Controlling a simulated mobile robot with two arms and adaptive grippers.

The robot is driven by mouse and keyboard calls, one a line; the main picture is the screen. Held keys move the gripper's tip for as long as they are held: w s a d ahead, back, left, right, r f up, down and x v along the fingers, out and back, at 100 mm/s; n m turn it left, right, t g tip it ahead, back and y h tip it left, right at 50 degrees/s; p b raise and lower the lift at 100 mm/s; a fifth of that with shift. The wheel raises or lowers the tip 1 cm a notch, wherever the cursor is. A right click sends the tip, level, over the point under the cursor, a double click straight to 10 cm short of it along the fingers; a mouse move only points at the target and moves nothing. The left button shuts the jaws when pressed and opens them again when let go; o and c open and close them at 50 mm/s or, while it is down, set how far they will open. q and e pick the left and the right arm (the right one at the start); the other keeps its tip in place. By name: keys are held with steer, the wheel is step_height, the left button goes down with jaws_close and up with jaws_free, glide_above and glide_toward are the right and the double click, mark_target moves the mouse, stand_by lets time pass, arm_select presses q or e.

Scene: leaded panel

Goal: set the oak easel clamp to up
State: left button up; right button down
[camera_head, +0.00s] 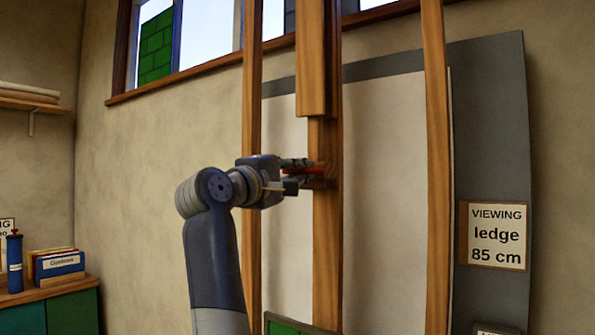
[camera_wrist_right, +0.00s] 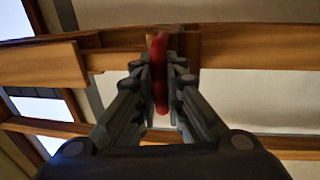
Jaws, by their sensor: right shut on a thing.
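The oak easel has a central wooden mast (camera_head: 327,255) between two side posts. The clamp shows as a red lever (camera_head: 308,171) on the mast at mid height, lying roughly level in the head view. My right gripper (camera_head: 302,171) reaches it from the left and is shut on the lever. In the right wrist view the red lever (camera_wrist_right: 159,62) stands between the two fingertips of the right gripper (camera_wrist_right: 160,80). The fingers partly hide the lever and its mount. My left gripper is not in view.
A wooden sliding piece (camera_head: 311,60) sits on the mast above the clamp. The side posts (camera_head: 436,180) flank it, with a pale panel (camera_head: 385,200) behind. A green-topped object (camera_head: 285,327) is low in front. A shelf unit with books (camera_head: 58,263) stands left.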

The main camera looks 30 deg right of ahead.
steer(key=shift+r+p, duration=0.55)
steer(key=shift+r, duration=0.35)
steer(key=shift+f, duration=0.1)
steer(key=c, duration=1.7)
jaws_free()
steer(key=shift+o, duration=0.2)
steer(key=shift+a, duration=0.1)
steer(key=shift+f, duration=0.1)
steer(key=v, duration=0.7)
steer(key=shift+s, duration=0.2)
steer(key=shift+a, duration=0.2)
